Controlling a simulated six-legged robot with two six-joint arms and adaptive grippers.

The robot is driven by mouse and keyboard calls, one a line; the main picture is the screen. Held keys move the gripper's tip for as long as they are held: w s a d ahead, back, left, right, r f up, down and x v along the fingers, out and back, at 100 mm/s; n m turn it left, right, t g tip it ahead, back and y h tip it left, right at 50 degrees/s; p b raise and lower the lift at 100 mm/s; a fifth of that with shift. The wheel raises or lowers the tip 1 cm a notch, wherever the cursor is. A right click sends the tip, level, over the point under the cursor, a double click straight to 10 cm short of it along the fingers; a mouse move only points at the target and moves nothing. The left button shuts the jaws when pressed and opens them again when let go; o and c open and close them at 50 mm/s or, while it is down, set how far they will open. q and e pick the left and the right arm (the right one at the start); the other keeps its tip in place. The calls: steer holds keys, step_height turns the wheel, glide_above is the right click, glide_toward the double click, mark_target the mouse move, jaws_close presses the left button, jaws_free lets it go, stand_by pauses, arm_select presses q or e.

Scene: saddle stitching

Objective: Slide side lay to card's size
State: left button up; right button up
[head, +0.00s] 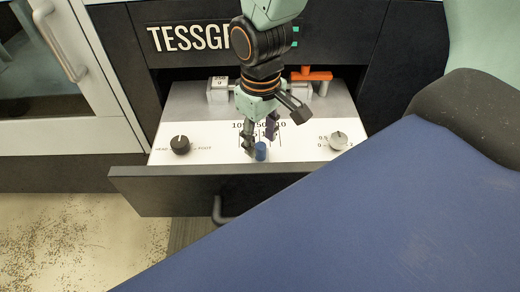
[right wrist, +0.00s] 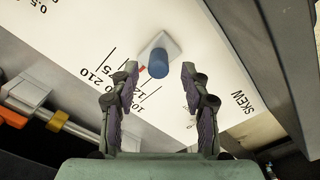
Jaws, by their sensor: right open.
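The side lay shows as a blue round knob (head: 260,151) on a pale plate. In the right wrist view the knob (right wrist: 158,63) stands beyond and between my fingertips, apart from both. A small red mark at the plate's edge is partly behind a finger, so I cannot tell which scale line it meets. The printed scale (head: 262,126) has size lines, with 210 (right wrist: 100,77) readable in the wrist view. My right gripper (head: 261,144) is open and empty, pointing down over the scale; its fingers (right wrist: 158,80) spread either side of the knob. My left gripper is not in view.
The panel lies in a pulled-out drawer with a dark front (head: 180,190). A black dial (head: 180,144) sits at left and a grey dial (head: 338,140) at right. An orange handle (head: 312,75) and metal blocks stand at the back.

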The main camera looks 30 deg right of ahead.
mark_target(260, 145)
steer(key=f+b, duration=0.1)
steer(key=f, duration=0.2)
steer(key=shift+w+f, duration=0.1)
steer(key=shift+w, duration=0.1)
steer(key=shift+s, duration=0.1)
steer(key=c, duration=0.3)
jaws_close()
